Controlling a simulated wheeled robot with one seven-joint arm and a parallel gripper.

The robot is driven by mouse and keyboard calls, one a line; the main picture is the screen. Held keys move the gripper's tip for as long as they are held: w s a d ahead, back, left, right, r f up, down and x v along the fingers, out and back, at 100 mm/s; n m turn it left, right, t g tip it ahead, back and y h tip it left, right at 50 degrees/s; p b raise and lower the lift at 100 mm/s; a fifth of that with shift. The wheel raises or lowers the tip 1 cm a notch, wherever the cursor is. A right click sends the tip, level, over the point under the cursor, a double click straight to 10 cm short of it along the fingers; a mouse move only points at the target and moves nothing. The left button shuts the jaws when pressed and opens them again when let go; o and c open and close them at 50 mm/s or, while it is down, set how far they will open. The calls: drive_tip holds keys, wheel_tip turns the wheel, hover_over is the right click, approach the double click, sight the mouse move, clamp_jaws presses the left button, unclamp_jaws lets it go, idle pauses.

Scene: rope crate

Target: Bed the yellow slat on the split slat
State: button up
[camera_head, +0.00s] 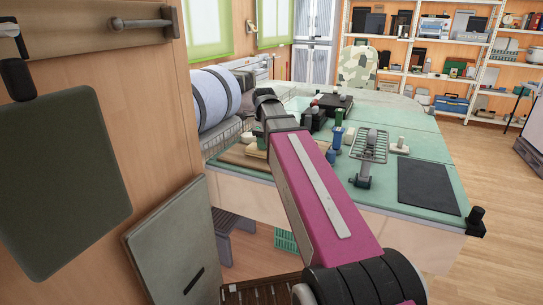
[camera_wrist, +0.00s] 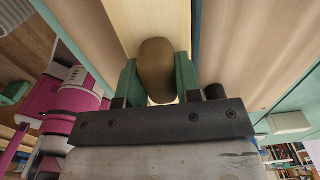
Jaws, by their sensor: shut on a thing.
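In the wrist view my gripper (camera_wrist: 157,80) has its green fingers closed on a brown rounded knob (camera_wrist: 157,65). Directly behind the knob is a pale yellow slat (camera_wrist: 150,18); how the two are joined is hidden. Pale wooden strips (camera_wrist: 85,25) lie on its left, and a wider wooden surface (camera_wrist: 245,45) lies on its right. I cannot tell which of these is the split slat. In the head view a tan board (camera_head: 237,157) lies at the table's near left edge. My gripper is mostly hidden there by my arm.
The green-topped table (camera_head: 425,143) carries a wire rack (camera_head: 370,145), a dark mat (camera_head: 428,187), bottles and a dark box. Blue-grey rolls (camera_head: 215,95) lie beyond its left side. A wooden wall with a grey panel (camera_head: 60,185) stands close on the left.

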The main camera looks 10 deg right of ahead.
drive_tip(key=shift+f, duration=0.15)
drive_tip(key=o, duration=1.1)
wheel_tip(320, 180, up, 10)
drive_tip(key=shift+f, duration=0.1)
drive_tip(key=shift+r, duration=0.5)
